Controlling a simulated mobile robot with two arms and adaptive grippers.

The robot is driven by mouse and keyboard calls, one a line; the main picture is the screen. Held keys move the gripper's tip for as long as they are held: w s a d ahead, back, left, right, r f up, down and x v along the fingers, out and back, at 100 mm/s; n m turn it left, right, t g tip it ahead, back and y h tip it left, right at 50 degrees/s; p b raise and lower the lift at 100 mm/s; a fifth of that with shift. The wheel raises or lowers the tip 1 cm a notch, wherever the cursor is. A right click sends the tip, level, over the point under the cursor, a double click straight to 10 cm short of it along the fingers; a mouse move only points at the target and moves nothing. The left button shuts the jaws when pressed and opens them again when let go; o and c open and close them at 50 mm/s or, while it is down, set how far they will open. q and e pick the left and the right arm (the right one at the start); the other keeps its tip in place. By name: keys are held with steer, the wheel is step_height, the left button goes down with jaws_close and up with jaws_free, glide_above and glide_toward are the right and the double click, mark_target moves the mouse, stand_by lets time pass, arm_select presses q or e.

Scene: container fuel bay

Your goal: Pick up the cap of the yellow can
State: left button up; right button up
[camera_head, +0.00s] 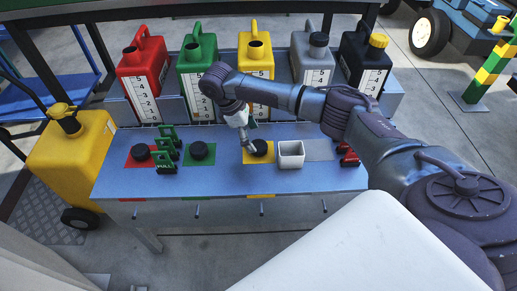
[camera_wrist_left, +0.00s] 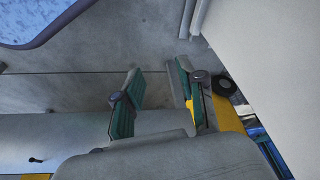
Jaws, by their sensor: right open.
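The yellow can (camera_head: 256,60) stands uncapped in the middle of the back row, its spout open. A black cap (camera_head: 259,148) lies on the yellow mat (camera_head: 267,163) on the blue table, below that can. My right gripper (camera_head: 249,146) points down at the left side of this cap and partly hides it. Its jaws are open, and I cannot tell whether a finger touches the cap. My left gripper (camera_wrist_left: 160,90) shows only in the left wrist view, with its two green fingers apart and nothing between them.
Green stands (camera_head: 166,165) and a red one (camera_head: 348,157) are on the table. A yellow wheeled tank (camera_head: 70,160) stands left.

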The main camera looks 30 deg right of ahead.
mark_target(258, 145)
steer(key=b+x, duration=0.1)
steer(key=x, duration=0.4)
arm_select(q)
steer(key=v, duration=0.4)
steer(key=shift+s+r, duration=0.1)
steer(key=shift+r, duration=0.25)
arm_select(e)
steer(key=shift+c, duration=0.2)
steer(key=c, duration=1)
